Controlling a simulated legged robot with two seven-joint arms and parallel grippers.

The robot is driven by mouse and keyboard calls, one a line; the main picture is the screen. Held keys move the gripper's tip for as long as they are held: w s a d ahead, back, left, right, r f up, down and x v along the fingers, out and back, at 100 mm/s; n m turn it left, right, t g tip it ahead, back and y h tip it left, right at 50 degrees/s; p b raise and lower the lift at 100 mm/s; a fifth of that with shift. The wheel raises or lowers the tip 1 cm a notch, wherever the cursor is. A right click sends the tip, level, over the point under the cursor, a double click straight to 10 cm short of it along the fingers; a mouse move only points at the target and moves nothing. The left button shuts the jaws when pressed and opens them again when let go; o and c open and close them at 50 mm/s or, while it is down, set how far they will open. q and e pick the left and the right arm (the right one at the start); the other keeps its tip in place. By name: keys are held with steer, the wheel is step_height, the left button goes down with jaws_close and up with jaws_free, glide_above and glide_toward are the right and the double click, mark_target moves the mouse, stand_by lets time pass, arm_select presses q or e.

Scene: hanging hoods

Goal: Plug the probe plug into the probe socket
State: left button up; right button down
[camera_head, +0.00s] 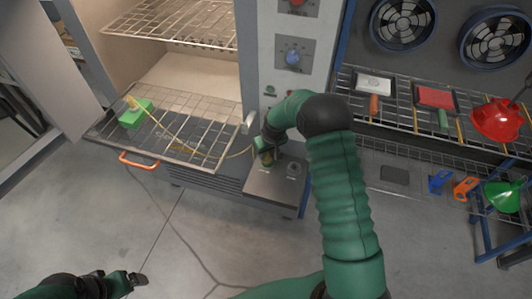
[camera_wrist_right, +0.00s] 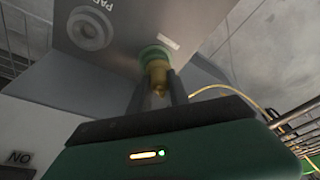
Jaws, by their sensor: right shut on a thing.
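The brass-coloured probe plug (camera_wrist_right: 158,75) is between the two dark fingers of my right gripper (camera_wrist_right: 157,92). Its far end meets the green-ringed probe socket (camera_wrist_right: 155,54) on a grey panel; how deep it sits I cannot tell. In the head view my right gripper (camera_head: 265,150) is over the grey ledge at the oven's lower right, mostly hidden by its arm. A yellow cable (camera_head: 180,137) runs from there to a green block (camera_head: 136,113) on the open oven door. My left gripper (camera_head: 137,279) is low at the left, away from everything; its jaw opening is unclear.
A second round socket (camera_wrist_right: 91,28) sits beside the first on the panel.

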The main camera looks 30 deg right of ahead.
steer(key=shift+s+a+f, duration=0.15)
steer(key=shift+f, duration=0.1)
steer(key=c, duration=1.6)
jaws_free()
steer(key=o, duration=0.5)
steer(key=shift+c, duration=0.2)
steer(key=p+v, duration=0.1)
steer(key=v, duration=1.5)
steer(key=shift+r, duration=0.4)
